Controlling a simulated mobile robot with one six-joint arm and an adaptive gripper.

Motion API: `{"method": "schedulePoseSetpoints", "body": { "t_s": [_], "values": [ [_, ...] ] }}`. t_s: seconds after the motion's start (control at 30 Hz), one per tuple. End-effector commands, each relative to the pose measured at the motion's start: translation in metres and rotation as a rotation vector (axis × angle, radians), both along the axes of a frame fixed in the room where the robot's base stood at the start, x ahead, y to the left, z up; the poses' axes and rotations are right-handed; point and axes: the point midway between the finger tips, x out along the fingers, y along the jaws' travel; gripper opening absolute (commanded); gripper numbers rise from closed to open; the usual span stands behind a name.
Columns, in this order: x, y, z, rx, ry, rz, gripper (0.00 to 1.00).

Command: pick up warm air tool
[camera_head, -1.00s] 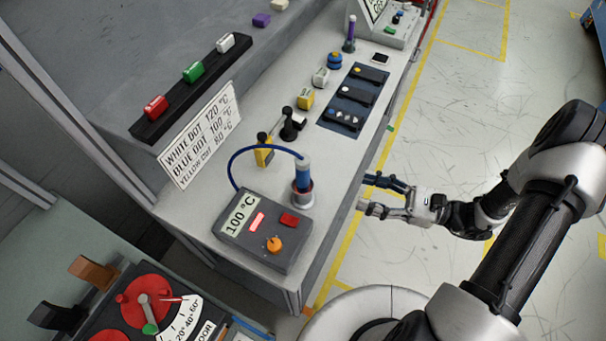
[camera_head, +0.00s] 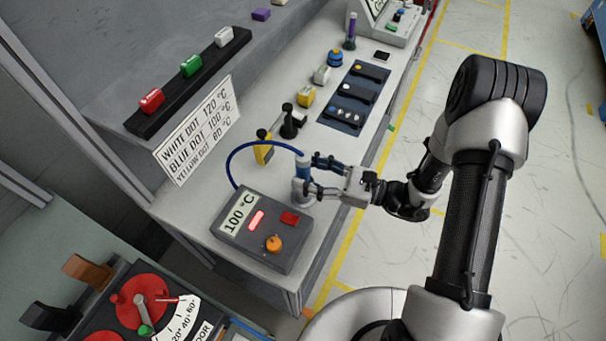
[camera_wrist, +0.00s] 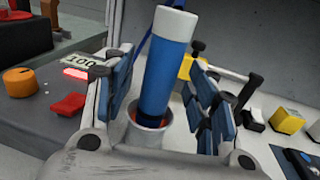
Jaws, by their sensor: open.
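The warm air tool (camera_head: 302,168) is a blue cylinder with a white top, standing in a round metal holder beside the grey control box (camera_head: 262,228). A blue hose joins it to the box. In the wrist view the tool (camera_wrist: 160,75) stands between my two blue-padded fingers, with a visible gap on the right side. My gripper (camera_head: 312,176) is open around the tool, reaching in from the right; its fingertips also show in the wrist view (camera_wrist: 165,105). The holder (camera_wrist: 148,132) is partly hidden by my gripper. The box display reads 100 °C.
A yellow tool (camera_head: 263,150) and a black stand (camera_head: 292,122) sit just behind. A temperature sign (camera_head: 198,130) leans at the left. Black trays (camera_head: 357,95) lie farther along the bench.

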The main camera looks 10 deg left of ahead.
Motion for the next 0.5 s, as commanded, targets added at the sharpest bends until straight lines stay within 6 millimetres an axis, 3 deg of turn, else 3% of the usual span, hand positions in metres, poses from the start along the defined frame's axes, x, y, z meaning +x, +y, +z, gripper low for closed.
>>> {"method": "schedulePoseSetpoints", "body": {
  "t_s": [0.13,0.37,0.5],
  "values": [
    [0.0023,0.0154,-0.0005,0.000,0.000,0.002,0.52],
    [0.0034,0.0168,0.0001,0.000,0.001,-0.001,0.52],
    [0.0033,0.0167,0.0000,0.000,0.000,-0.001,0.44]
  ]
}}
